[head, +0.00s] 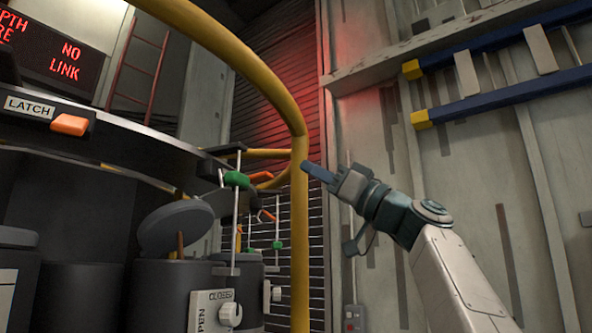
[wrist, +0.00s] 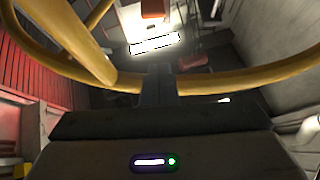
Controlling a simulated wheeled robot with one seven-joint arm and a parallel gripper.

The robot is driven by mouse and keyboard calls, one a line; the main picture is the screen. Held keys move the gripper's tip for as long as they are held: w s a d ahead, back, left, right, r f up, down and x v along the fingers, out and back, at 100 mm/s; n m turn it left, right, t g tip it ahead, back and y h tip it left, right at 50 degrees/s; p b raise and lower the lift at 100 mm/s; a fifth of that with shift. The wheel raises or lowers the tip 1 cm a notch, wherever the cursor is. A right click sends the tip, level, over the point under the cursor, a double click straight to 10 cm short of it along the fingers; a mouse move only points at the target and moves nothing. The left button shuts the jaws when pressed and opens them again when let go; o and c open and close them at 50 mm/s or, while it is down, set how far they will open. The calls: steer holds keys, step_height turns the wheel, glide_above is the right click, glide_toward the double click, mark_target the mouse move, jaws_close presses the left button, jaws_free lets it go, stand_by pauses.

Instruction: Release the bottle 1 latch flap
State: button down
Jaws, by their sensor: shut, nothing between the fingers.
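An orange flap (head: 70,124) sits beside a plate lettered LATCH (head: 30,107) on the dark upper ring at the left of the head view. No bottle number is readable there. My gripper (head: 306,167) is right of centre, its fingertips close to the yellow upright rail; I cannot tell whether they touch. It is far to the right of the orange flap and is shut and empty. In the wrist view the shut fingers (wrist: 159,84) point toward a yellow rail (wrist: 235,80) that crosses the picture. I cannot pick out the flap there.
The yellow rail (head: 300,240) stands between my arm and the ring. Dark cylinders (head: 85,290) stand below the ring, near a white OPEN/CLOSED panel (head: 207,311) with a knob. Green and orange handles on rods (head: 236,179) hang nearby. A wall with blue bars (head: 500,95) is at right.

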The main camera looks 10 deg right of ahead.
step_height(320, 180, up, 6)
steer(key=p, duration=0.7)
glide_above(257, 178)
steer(key=s+d, duration=0.1)
steer(key=d, duration=0.3)
steer(key=shift+s+d+f+b, duration=0.1)
steer(key=shift+f+b, duration=0.6)
steer(key=shift+f, duration=0.55)
steer(key=shift+s+f+b, duration=0.1)
steer(key=shift+f+b, duration=0.55)
steer(key=shift+f, duration=0.55)
steer(key=shift+d+f+b, duration=0.1)
steer(key=shift+f+b, duration=0.05)
steer(key=shift+b, duration=0.15)
